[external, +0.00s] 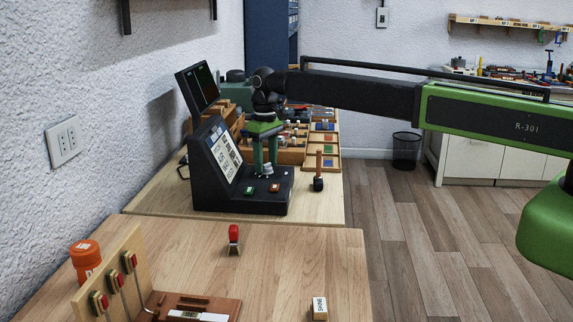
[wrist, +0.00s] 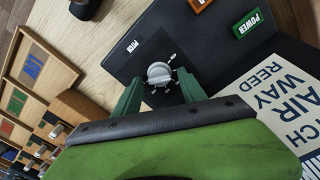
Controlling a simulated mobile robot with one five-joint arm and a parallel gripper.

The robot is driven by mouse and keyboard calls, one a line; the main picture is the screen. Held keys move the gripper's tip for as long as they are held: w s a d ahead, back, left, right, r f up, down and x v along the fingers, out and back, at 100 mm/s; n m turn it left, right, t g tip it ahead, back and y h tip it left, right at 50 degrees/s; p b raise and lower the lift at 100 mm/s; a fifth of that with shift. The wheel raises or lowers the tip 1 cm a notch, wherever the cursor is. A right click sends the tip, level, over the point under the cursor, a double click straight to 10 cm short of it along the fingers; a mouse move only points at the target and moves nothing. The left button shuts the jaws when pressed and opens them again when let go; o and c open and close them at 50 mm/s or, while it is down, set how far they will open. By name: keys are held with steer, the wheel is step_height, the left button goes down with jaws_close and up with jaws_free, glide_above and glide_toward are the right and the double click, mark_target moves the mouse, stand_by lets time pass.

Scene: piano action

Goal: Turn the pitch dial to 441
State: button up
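The pitch dial (wrist: 158,73) is a grey ridged knob on the black panel of the console, with a small white PITCH label beside it in the wrist view. Small white marks by the dial are too small to read. My gripper (wrist: 157,84) is open, with one green finger on each side of the dial. No clear contact shows. In the external view my gripper (external: 265,163) points down over the console (external: 225,203), with the pale dial (external: 267,170) between or just below its fingertips.
A green POWER button (wrist: 253,23) and an orange button (wrist: 199,3) sit on the same panel. The console's tilted screen (external: 224,154) stands close to my gripper's left. A wooden-handled tool (external: 318,172) stands to the right. Wooden trays (external: 321,143) lie behind.

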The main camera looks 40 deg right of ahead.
jaws_close()
steer(key=shift+m, duration=0.3)
steer(key=m, duration=0.3)
steer(key=shift+s+d+m, duration=0.1)
steer(key=shift+m, duration=2)
steer(key=shift+o, duration=0.8)
jaws_free()
